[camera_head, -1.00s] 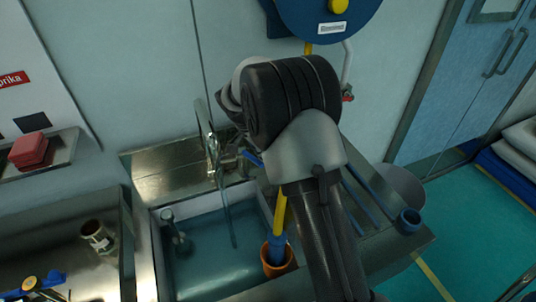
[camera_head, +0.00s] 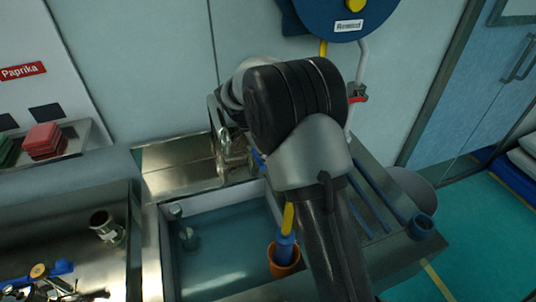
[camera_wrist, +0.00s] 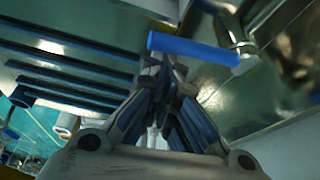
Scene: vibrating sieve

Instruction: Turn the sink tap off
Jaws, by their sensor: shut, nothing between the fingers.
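The metal sink tap (camera_head: 232,155) stands at the back of the sink basin (camera_head: 215,262) in the head view. I see no water stream below its spout now. Its blue lever (camera_head: 259,159) shows just left of my arm. In the wrist view the blue lever (camera_wrist: 193,49) lies across the picture just beyond my fingertips, joined to the tap body (camera_wrist: 232,30) on the right. My gripper (camera_wrist: 168,70) is shut and empty, its tips close to the lever; I cannot tell whether they touch. In the head view my arm hides the gripper.
An orange cup (camera_head: 283,262) with a blue and yellow tool stands at the sink's right edge. A blue hose reel (camera_head: 335,18) hangs on the wall above. A second basin with loose parts is at the left.

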